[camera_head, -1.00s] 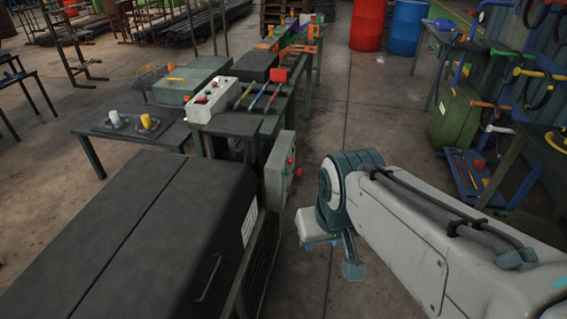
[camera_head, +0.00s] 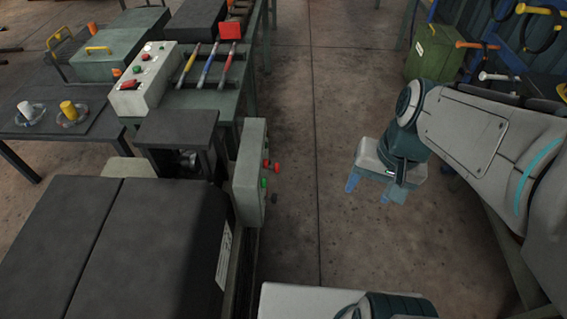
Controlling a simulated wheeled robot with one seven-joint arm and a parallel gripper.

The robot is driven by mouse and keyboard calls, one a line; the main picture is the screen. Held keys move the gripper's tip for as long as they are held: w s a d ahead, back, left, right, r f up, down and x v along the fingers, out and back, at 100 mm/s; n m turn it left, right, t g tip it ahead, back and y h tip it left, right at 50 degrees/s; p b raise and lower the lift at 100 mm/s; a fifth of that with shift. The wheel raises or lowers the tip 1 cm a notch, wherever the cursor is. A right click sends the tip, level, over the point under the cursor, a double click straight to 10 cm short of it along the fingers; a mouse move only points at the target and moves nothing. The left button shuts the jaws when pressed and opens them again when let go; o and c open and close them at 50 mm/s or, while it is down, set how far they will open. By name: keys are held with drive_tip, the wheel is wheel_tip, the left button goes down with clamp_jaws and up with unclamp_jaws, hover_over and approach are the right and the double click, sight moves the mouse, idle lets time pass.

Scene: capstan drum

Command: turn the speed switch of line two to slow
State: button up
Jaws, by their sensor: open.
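A grey control box (camera_head: 249,172) is fixed upright on the right side of the near machine. On its right face are red knobs or buttons (camera_head: 271,166), a green button (camera_head: 263,183) and a small dark knob (camera_head: 274,198). A pale control box (camera_head: 146,79) with a red switch and several buttons stands on the bench behind. I cannot read labels, so I cannot tell which control is line two's speed switch or how it is set. My gripper (camera_head: 370,190) is open and empty, with blue fingers pointing down, over the floor right of the grey box and apart from it.
A black-covered machine (camera_head: 110,250) fills the lower left. A side table (camera_head: 55,125) holds yellow and white pieces. Free floor (camera_head: 310,120) lies right of the machine. A green container (camera_head: 435,50) stands at the upper right.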

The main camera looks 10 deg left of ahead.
drive_tip(key=w+a+f+m+g+y+b, duration=0.2)
drive_tip(key=f+b, duration=0.2)
drive_tip(key=f, duration=0.3)
drive_tip(key=w+a+f+m+g+y+b, duration=0.2)
drive_tip(key=f+b, duration=0.2)
drive_tip(key=f, duration=0.3)
drive_tip(key=m+t+y+b, duration=0.2)
drive_tip(key=m+y+b, duration=0.95)
drive_tip(key=b, duration=0.35)
approach(275, 199)
drive_tip(key=shift+y, duration=0.45)
drive_tip(key=a+b, duration=0.1)
drive_tip(key=a, duration=0.2)
drive_tip(key=a+f, duration=0.1)
drive_tip(key=a, duration=0.2)
drive_tip(key=a+f+b, duration=0.1)
drive_tip(key=a, duration=0.3)
drive_tip(key=shift+w+a+f+b, duration=0.1)
drive_tip(key=shift+w+f+b, duration=0.1)
drive_tip(key=shift+b, duration=0.15)
drive_tip(key=c, duration=0.9)
